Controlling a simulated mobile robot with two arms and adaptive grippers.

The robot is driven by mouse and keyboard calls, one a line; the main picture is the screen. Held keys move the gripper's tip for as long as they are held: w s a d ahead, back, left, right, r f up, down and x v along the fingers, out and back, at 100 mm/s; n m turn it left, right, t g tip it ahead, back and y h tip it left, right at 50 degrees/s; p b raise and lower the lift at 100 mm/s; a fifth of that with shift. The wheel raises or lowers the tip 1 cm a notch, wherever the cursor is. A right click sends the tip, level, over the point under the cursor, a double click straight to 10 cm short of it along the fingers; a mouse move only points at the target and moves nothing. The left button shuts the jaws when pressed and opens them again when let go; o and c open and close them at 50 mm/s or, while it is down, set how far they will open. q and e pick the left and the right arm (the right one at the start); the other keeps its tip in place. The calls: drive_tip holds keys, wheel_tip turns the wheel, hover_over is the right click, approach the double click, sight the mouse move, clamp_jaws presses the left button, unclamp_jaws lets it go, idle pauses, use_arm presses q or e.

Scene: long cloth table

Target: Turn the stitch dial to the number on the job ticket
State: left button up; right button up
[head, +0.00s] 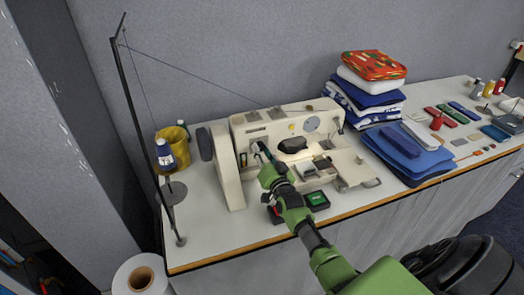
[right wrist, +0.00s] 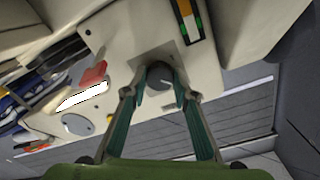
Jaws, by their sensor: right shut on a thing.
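The white sewing machine (head: 243,128) stands on the table, its face partly covered by my right arm. My right gripper (head: 259,151) is at the left part of the machine's face. In the right wrist view its two teal fingers (right wrist: 160,88) are shut on the round dark stitch dial (right wrist: 160,72), one on each side. The dial's number marks cannot be read. In the head view the gripper covers the dial. I cannot make out a job ticket with a readable number. My left gripper is not in view.
A thread stand (head: 135,110) rises at the left, by a yellow pot (head: 173,137). Folded fabrics (head: 372,72) and blue cloths (head: 405,157) lie right of the machine. Small items crowd the far right.

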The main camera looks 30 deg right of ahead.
drive_tip(key=shift+f+n, duration=0.1)
drive_tip(key=shift+n, duration=1.1)
drive_tip(key=o, duration=1.1)
drive_tip(key=v, duration=1.2)
